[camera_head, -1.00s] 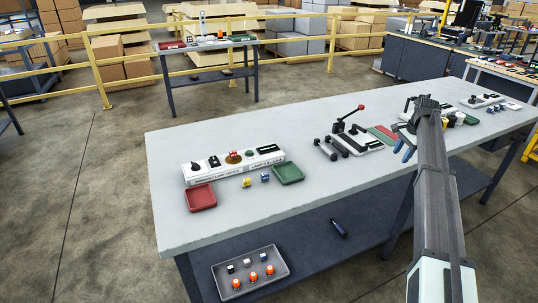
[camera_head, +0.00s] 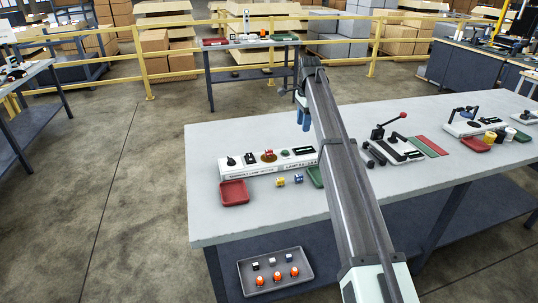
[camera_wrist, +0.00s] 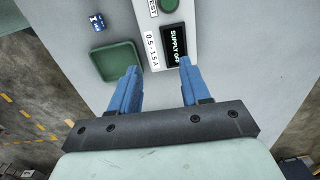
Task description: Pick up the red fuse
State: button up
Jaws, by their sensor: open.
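A small red piece (camera_head: 269,152), which looks like the red fuse, sits on a brown round spot on top of the white test panel (camera_head: 240,171). It is too small to make out its details and is outside the wrist view. My gripper (camera_wrist: 158,68) is open and empty, its blue fingers pointing at the panel's right end, beside the "SUPPLY OFF" display (camera_wrist: 175,45). In the head view the blue fingers (camera_head: 304,123) show above and behind the panel's right end, to the right of the red piece.
A yellow block (camera_head: 280,181) and a blue block (camera_head: 298,178) lie in front of the panel, between a red tray (camera_head: 234,193) and a green tray (camera_wrist: 118,62). A lever fixture (camera_head: 398,148) stands to the right. A grey bin (camera_head: 300,286) is on the lower shelf.

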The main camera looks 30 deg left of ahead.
jog(key=s+a+r, duration=0.2)
jog(key=s+a, duration=0.5)
jog(key=a, duration=0.3)
send_over(269, 150)
jog(key=f, duration=0.8)
jog(key=shift+w+d+f, duration=0.1)
jog(key=shift+w+f, duration=0.15)
jog(key=shift+f, duration=0.15)
jog(key=shift+s+f, duration=0.2)
jog(key=shift+f, duration=2.4)
grip_shut()
